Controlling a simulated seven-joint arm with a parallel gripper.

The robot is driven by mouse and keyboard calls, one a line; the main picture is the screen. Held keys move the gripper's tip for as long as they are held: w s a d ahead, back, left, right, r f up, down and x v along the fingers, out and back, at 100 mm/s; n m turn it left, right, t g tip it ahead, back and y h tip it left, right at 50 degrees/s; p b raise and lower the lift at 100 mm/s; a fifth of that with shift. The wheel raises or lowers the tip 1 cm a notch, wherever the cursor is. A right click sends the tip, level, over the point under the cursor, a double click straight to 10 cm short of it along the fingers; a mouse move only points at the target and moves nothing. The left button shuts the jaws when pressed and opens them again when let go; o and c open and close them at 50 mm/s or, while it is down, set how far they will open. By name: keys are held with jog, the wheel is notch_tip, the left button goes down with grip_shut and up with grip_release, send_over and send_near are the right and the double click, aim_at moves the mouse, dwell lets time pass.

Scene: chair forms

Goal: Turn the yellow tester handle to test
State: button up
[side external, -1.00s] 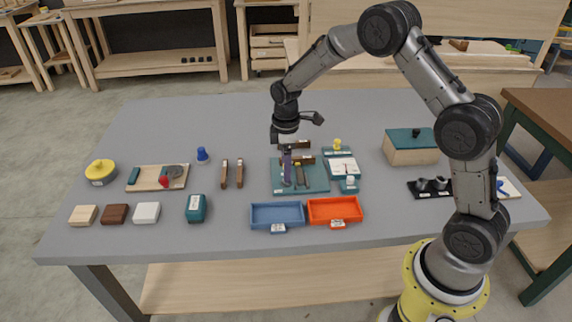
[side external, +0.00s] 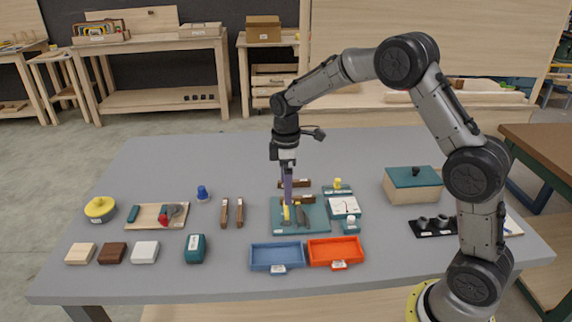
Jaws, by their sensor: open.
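A teal board (side external: 318,225) lies mid-table with a slim yellow piece (side external: 286,213) and a dark upright piece (side external: 302,215) on it. Beside it on the right is a teal unit with a white dial face (side external: 343,206). A yellow knob (side external: 337,184) stands at its back and a white knob (side external: 351,220) at its front. I cannot tell which yellow part is the tester handle. My gripper (side external: 287,201) points down above the left part of the board, by the slim yellow piece. Its purple fingers are open; contact is too small to judge.
Blue (side external: 277,256) and orange (side external: 335,251) trays lie in front of the board. Two brown-handled tools (side external: 232,213) lie left. A lidded box (side external: 413,184) and black holder (side external: 432,226) stand right. The table's back left is clear.

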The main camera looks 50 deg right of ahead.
notch_tip(320, 180, up, 7)
dwell(0.3)
jog(key=shift+r, duration=0.1)
jog(key=s+a+r+m+t, duration=0.1)
jog(key=s+a+r+t, duration=0.1)
jog(key=s+r, duration=0.5)
jog(key=s+a+r+t, duration=0.2)
jog(key=s+r, duration=0.5)
jog(key=s+f+m, duration=0.3)
jog(key=s+m, duration=0.1)
jog(key=s, duration=0.3)
jog(key=s+f+m+t, duration=0.1)
jog(key=s+f+m, duration=0.3)
jog(key=s, duration=0.4)
jog(key=shift+s+a+t, duration=0.25)
jog(key=shift+a+t, duration=0.05)
jog(key=shift+f, duration=0.1)
